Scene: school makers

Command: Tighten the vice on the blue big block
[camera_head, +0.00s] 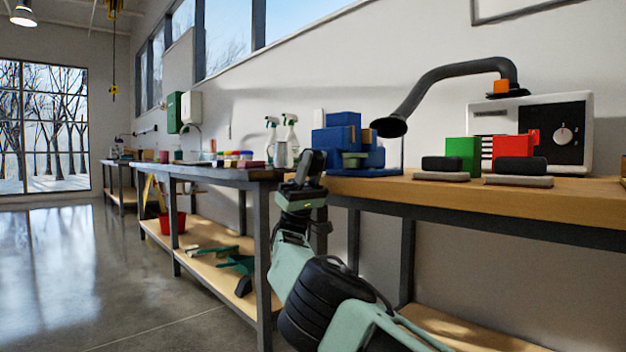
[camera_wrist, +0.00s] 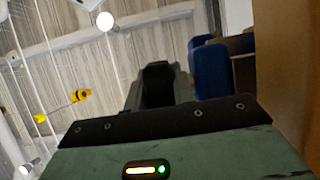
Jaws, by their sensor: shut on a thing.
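A stack of blue shapes (camera_head: 333,141) stands at the left end of the wooden bench, with a smaller blue block (camera_head: 344,119) on top and a flat blue base (camera_head: 362,173) below. I cannot clearly tell vice from big block in it. My gripper (camera_head: 306,166) is just left of this stack, pointing up, its dark fingers close together. In the wrist view, the fingers (camera_wrist: 160,82) are shut around a dark piece, probably the vice's handle, mostly hidden by them. A blue part (camera_wrist: 210,70) shows just right of the fingers. The vice jaws' contact with the block cannot be made out.
Green (camera_head: 462,153) and red (camera_head: 512,146) blocks stand right on the bench (camera_head: 420,188), near dark blocks on grey pads. A black extractor arm (camera_head: 430,80) hangs over the bench. Spray bottles (camera_head: 290,132) stand behind my gripper. Open floor (camera_head: 90,270) lies left.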

